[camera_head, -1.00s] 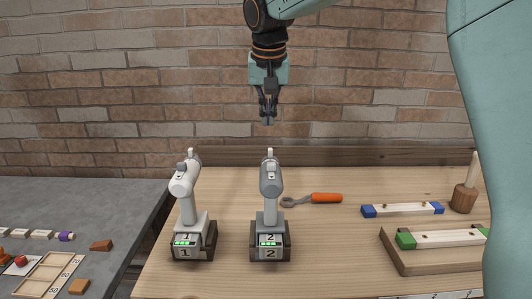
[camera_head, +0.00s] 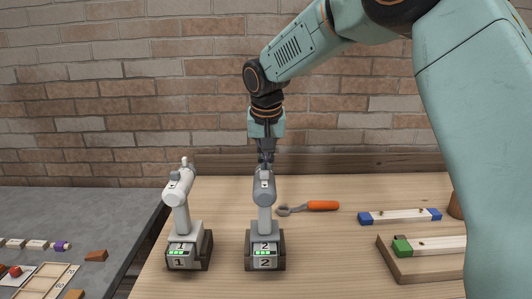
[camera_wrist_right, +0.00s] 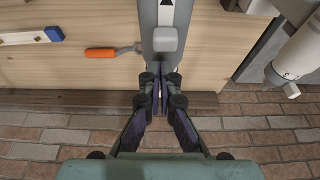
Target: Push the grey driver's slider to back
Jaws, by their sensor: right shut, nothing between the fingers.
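The grey driver (camera_head: 264,200) stands upright in the dark dock marked 2 (camera_head: 264,263), with green lights lit. Its top fills the upper middle of the right wrist view (camera_wrist_right: 152,30), where a raised light-grey block (camera_wrist_right: 166,40), seemingly the slider, shows. My right gripper (camera_head: 265,160) comes down from above, fingers shut and empty, at the driver's top. In the right wrist view its fingertips (camera_wrist_right: 161,72) are close to the block, on its wall side. I cannot tell whether they touch. My left gripper is not in view.
A white driver (camera_head: 179,205) stands in dock 1 to the left. An orange-handled wrench (camera_head: 322,205) lies to the right. Farther right are a blue-ended bar (camera_head: 400,216) and a wooden board (camera_head: 420,268) with a green-ended bar. A brick wall (camera_head: 130,110) stands behind the table.

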